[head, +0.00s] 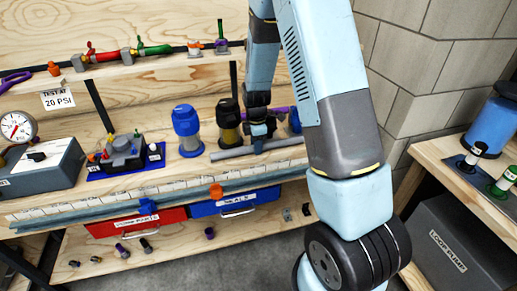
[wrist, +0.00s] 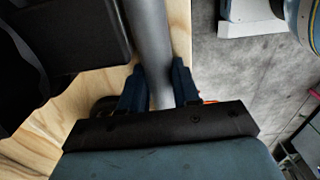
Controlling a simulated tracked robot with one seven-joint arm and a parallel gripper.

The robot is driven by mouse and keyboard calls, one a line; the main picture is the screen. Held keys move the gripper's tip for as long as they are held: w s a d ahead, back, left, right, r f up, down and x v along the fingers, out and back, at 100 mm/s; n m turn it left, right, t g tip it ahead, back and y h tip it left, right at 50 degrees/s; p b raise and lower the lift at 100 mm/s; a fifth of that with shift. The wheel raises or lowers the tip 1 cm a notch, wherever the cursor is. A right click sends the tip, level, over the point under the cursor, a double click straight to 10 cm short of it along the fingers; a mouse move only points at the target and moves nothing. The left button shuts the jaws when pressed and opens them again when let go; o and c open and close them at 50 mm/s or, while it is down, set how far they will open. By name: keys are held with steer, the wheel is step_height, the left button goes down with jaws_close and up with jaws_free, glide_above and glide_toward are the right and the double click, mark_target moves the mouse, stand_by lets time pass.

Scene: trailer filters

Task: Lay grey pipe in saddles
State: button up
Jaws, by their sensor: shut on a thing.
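The grey pipe (head: 232,153) is a plain straight tube over the front of the wooden bench top, lying roughly parallel to the front edge. My gripper (head: 258,132) reaches down onto it from above, near its middle. In the wrist view the pipe (wrist: 150,35) runs between the two dark blue fingers of my gripper (wrist: 158,80), which are shut on it. I cannot tell whether the pipe touches the bench. Small grey supports (head: 78,62) stand along the back line; I cannot tell whether these are the saddles.
A blue-capped filter (head: 187,130) stands left of the pipe, and a dark-capped one (head: 228,122) stands close behind it. A valve block on a blue plate (head: 123,152) and a gauge box (head: 40,165) are further left. Red (head: 135,222) and blue (head: 235,202) cases sit below the bench edge.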

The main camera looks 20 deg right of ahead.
jaws_close()
steer(key=shift+r, duration=0.1)
